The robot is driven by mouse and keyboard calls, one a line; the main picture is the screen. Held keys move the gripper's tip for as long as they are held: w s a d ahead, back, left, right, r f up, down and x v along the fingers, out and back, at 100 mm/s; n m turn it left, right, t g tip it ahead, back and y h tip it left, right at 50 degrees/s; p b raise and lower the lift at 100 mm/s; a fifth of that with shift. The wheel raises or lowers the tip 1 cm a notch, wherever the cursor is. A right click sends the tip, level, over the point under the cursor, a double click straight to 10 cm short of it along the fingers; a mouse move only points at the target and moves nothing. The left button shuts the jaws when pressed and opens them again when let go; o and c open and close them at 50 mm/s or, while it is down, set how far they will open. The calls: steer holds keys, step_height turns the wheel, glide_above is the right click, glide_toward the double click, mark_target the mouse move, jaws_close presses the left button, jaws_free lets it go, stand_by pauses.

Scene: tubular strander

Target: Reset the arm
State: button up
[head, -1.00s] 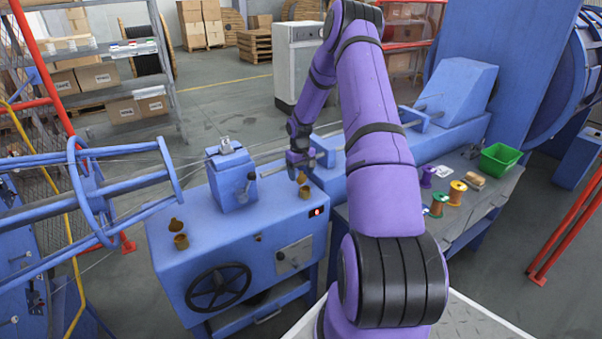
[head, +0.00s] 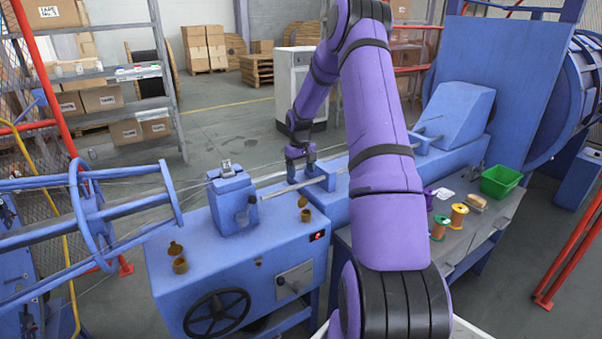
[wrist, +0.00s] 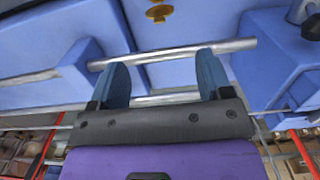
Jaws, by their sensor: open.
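My purple arm rises from the bottom of the head view and bends away over the blue machine (head: 225,275). My gripper (head: 291,178) is small there, above the machine's top near a metal rod (head: 290,187). In the wrist view my gripper (wrist: 158,75) has its two blue fingers spread apart with nothing seen between them except the machine behind. The rod (wrist: 175,52) crosses just beyond the fingertips there; I cannot tell whether they touch it. A brass-coloured cup (wrist: 158,12) shows past the rod.
Brass cups (head: 179,265) sit on the machine top. A side table (head: 470,230) at right holds spools (head: 459,215) and a green bin (head: 500,181). A blue round cage (head: 85,215) stands at left. Open floor (head: 225,110) lies behind.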

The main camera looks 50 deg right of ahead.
stand_by(0.4)
steer(key=s+a+r+n+t+h, duration=0.1)
steer(key=s+a+r, duration=0.3)
steer(key=a+r, duration=0.8)
steer(key=s+a+r+t+h, duration=0.1)
steer(key=s+a+r, duration=0.2)
steer(key=a+r, duration=0.8)
steer(key=s+a+r+t, duration=0.1)
steer(key=s+a, duration=0.3)
steer(key=s, duration=0.4)
steer(key=s+a+r+n+t+y, duration=0.1)
steer(key=s+a+r, duration=0.3)
steer(key=s, duration=0.4)
steer(key=s+a+r+t, duration=0.1)
steer(key=s+a+r, duration=0.2)
steer(key=s, duration=0.6)
steer(key=shift+a+r+n+t+y, duration=0.2)
steer(key=shift+a+n+t+y, duration=0.15)
steer(key=shift+a, duration=1.05)
